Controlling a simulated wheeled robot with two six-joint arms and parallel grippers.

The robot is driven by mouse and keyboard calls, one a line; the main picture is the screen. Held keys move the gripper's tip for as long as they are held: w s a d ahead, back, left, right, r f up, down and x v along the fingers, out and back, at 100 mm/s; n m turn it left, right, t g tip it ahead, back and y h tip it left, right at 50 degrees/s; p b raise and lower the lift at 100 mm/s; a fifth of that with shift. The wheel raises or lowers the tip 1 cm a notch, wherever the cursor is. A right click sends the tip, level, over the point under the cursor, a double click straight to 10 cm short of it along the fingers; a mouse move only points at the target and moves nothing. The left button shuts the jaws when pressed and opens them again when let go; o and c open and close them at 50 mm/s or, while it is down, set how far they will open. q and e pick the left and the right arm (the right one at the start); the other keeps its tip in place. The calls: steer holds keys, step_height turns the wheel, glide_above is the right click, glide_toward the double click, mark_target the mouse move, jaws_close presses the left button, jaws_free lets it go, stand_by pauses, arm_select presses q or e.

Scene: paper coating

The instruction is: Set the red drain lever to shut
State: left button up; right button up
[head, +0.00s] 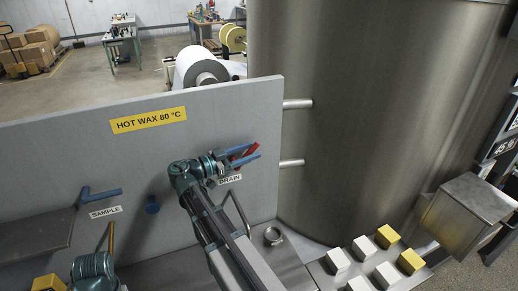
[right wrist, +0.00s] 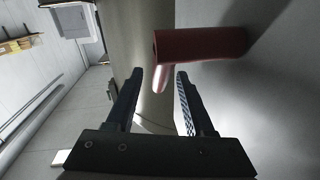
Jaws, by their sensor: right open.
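The red drain lever (head: 247,154) is on the grey panel just above the DRAIN label (head: 230,179). In the head view it slants and is partly hidden by my right gripper (head: 245,158), whose blue fingers lie on either side of it. In the right wrist view, the lever (right wrist: 205,44) has a thick red barrel and a thinner arm that reaches down between the tips of my right gripper (right wrist: 160,74). The gripper is open, with gaps visible beside the lever arm. Part of my left arm shows at the lower left of the head view; its fingers do not show.
The big steel tank (head: 370,110) stands close on the right, with pipes from the panel. White and yellow blocks (head: 387,236) sit at the lower right.

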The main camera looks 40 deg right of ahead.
steer(key=shift+s+d, duration=0.2)
steer(key=shift+d, duration=0.8)
steer(key=shift+s+d, duration=0.15)
steer(key=shift+d, duration=0.85)
jaws_close()
